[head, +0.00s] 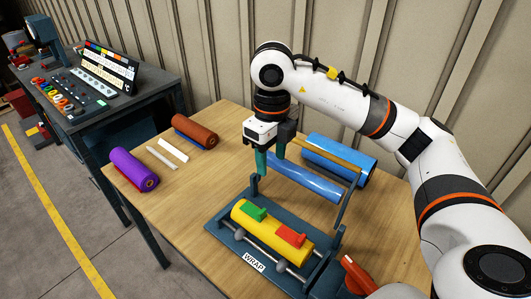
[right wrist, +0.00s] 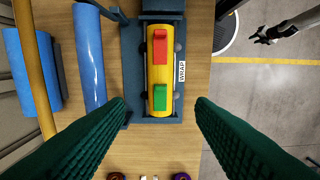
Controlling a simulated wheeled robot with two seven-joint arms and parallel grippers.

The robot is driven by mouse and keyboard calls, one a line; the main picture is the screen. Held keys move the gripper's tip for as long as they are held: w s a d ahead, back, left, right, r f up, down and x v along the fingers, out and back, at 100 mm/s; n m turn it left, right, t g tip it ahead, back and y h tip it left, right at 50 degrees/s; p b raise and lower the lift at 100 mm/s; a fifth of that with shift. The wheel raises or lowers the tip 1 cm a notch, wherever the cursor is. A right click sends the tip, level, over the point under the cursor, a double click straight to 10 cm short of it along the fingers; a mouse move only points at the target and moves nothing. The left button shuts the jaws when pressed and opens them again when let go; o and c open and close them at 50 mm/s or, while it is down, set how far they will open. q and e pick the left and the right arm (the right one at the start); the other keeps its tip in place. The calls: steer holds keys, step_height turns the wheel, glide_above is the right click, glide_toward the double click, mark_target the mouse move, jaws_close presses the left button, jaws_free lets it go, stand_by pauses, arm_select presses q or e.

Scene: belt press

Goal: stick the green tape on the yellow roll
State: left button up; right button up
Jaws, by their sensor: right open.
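The yellow roll (head: 268,228) lies in a dark blue cradle with a WRAP label. The green tape (head: 254,210) is a short strip on top of the roll's left part, with one end standing up. The red tape (head: 291,235) sits on its right part. In the right wrist view the green tape (right wrist: 160,97) lies nearer the fingers than the red tape (right wrist: 160,47). My right gripper (head: 268,161) is open and empty, pointing down, above and apart from the roll. A small dark claw-like part in the right wrist view may be my left gripper; its state is unclear.
A shiny blue roll (head: 304,178) and a wooden bar (head: 325,155) are behind the cradle, with another blue roll (head: 340,158) farther back. Purple (head: 134,169) and brown (head: 194,131) rolls lie at left. The wooden table (head: 190,200) is clear left of the cradle.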

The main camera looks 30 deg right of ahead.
steer(key=shift+s+d+r+p, duration=0.3)
steer(key=shift+s+r, duration=0.35)
steer(key=shift+s, duration=0.2)
stand_by(0.3)
